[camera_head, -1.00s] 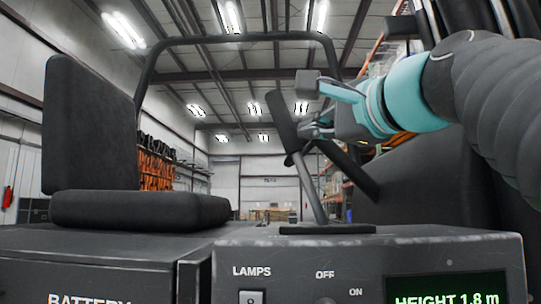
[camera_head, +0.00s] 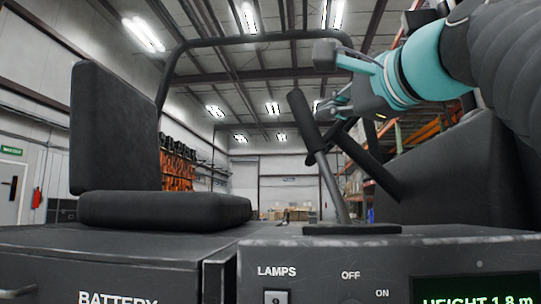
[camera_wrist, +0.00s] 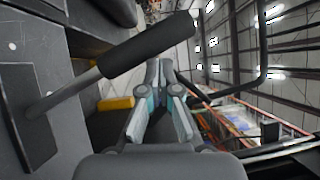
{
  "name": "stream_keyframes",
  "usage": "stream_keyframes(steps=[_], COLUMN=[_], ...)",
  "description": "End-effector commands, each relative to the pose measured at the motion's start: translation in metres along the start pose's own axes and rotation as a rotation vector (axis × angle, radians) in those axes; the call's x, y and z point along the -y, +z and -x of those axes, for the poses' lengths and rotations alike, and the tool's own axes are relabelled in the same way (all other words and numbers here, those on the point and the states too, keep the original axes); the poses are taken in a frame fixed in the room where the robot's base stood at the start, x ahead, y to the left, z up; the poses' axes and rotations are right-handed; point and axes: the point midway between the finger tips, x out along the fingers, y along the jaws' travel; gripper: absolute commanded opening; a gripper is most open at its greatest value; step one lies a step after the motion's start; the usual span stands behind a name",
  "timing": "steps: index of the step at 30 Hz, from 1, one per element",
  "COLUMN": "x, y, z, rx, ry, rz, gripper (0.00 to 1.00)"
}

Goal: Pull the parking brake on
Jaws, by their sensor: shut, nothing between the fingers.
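The parking brake lever has a black grip (camera_head: 304,118), a grey metal rod (camera_head: 335,192) and a flat dark base plate (camera_head: 352,229) on the truck's deck. It leans up and to the left in the head view. In the wrist view its grip (camera_wrist: 150,48) crosses just beyond the fingertips, with the rod and plate at left. My gripper (camera_head: 328,104) is just right of the upper grip in the head view. In the wrist view my gripper (camera_wrist: 160,66) is shut and empty. Whether the fingertips touch the grip cannot be told.
A black seat (camera_head: 165,208) stands at left, under a dark overhead bar (camera_head: 250,38). A dark slanted bar (camera_head: 368,160) lies behind the lever. A panel (camera_head: 300,258) with lamp and on/off labels is in front. A bulky dark housing (camera_head: 450,175) stands at right.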

Motion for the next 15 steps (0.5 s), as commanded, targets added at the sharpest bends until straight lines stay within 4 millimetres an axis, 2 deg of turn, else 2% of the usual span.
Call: stream_keyframes(steps=[6,15], x=[0.025,0.051], y=[-0.001,0.001], z=[-0.001,-0.002], rx=[-0.006,-0.005], ry=[-0.002,-0.002], rz=[0.003,0.002], gripper=[0.0,0.0])
